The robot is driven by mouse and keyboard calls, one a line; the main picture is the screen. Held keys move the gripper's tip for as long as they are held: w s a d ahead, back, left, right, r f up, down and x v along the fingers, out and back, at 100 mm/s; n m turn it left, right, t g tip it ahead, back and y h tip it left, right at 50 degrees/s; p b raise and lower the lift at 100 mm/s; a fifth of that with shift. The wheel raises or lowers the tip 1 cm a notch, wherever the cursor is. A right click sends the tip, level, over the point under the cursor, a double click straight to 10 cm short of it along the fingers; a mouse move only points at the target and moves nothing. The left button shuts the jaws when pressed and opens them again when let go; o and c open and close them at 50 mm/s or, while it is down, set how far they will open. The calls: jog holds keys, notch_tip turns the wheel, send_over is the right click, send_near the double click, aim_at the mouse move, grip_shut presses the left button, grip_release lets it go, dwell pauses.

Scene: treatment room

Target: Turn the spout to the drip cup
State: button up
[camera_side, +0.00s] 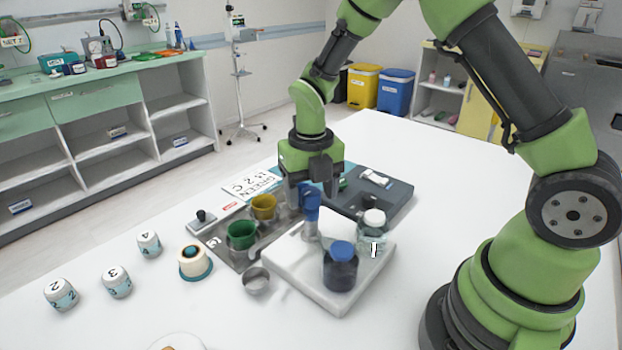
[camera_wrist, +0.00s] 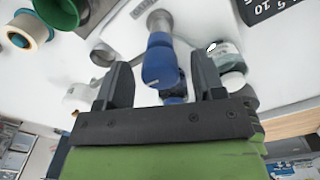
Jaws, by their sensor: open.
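In the wrist view the blue fitting (camera_wrist: 162,62) lies between the two spread jaws of my gripper (camera_wrist: 164,78), with a gap on each side. My gripper is open and holds nothing. I cannot make out clearly which way its spout points. A small metal cup (camera_side: 256,281) stands at the tray's left edge, and it looks like the drip cup. It also shows in the wrist view (camera_wrist: 103,55), left of the fitting.
A dark bottle with a blue cap (camera_side: 340,268) and a clear bottle with a white cap (camera_side: 374,230) stand close by on the white tray (camera_side: 312,288). Green (camera_side: 242,235) and yellow (camera_side: 263,207) cups stand left. Several small white jars (camera_side: 117,281) stand farther left.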

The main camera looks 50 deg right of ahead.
notch_tip(320, 180, up, 9)
jog(key=shift+f, duration=0.15)
jog(key=shift+r, duration=0.5)
jog(key=shift+r, duration=0.1)
jog(key=s+a+r+m+t, duration=0.1)
jog(key=s+r+m+t, duration=0.1)
jog(key=s+m, duration=0.4)
jog(key=s+r+m+t+y, duration=0.1)
jog(key=s+r+m, duration=0.3)
jog(key=m, duration=1.3)
jog(key=s+a+r+m+t+y, duration=0.1)
jog(key=s+r+m+t, duration=0.3)
jog(key=s+m, duration=0.3)
jog(key=shift+s+a+m, duration=0.35)
jog(key=shift+m, duration=1.85)
jog(key=shift+r, duration=0.1)
